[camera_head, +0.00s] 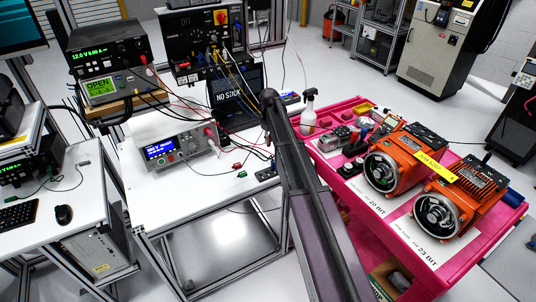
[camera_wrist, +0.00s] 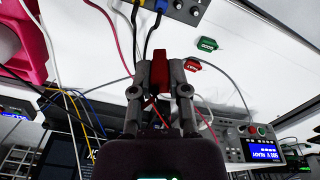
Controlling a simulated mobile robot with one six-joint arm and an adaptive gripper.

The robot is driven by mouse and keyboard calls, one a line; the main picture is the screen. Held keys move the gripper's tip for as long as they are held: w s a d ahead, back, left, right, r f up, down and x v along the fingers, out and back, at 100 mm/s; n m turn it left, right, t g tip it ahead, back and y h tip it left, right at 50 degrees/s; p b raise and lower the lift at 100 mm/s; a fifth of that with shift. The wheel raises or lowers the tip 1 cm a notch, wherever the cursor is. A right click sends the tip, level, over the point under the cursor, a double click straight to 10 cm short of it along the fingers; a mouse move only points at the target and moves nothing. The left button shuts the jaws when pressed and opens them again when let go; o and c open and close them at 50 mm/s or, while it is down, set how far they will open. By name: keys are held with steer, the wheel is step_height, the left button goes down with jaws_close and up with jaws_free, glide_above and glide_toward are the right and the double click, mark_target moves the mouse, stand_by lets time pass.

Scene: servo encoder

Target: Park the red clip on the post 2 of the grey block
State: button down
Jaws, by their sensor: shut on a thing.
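My gripper (camera_wrist: 160,78) is shut on a red clip (camera_wrist: 159,70) in the wrist view, with one finger on each side of it. A thin red lead runs near the clip's lower end. The grey block (camera_wrist: 190,8) with dark round posts is at the top edge of the wrist view, beyond the fingertips and apart from the held clip. In the head view the block (camera_head: 266,173) lies on the white bench, right beside my arm. My gripper and the held clip are mostly hidden in the head view. I cannot read the post numbers.
A green clip (camera_wrist: 207,44) and another small red clip (camera_wrist: 192,66) lie on the bench. A bench instrument (camera_head: 172,145) with a blue display stands to the left. Several loose cables cross the bench. A pink cart (camera_head: 440,265) with orange motors stands at right.

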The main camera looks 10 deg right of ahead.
mark_target(267, 170)
steer(key=shift+s+a+f+n+b, duration=0.25)
steer(key=shift+s+f+n+b, duration=0.35)
steer(key=shift+n, duration=1.65)
steer(key=shift+s+a+f+n+b, duration=0.3)
steer(key=shift+f+n+b, duration=0.5)
steer(key=shift+n, duration=1.5)
steer(key=shift+s+a+f+n+b, duration=0.15)
steer(key=shift+s+f+n+b, duration=0.55)
steer(key=shift+n, duration=1.55)
steer(key=shift+w+f, duration=0.1)
steer(key=shift+f, duration=0.2)
steer(key=shift+f+b, duration=3.3)
steer(key=shift+b, duration=0.1)
steer(key=shift+f, duration=0.25)
steer(key=c, duration=0.5)
jaws_free()
steer(key=shift+c, duration=0.2)
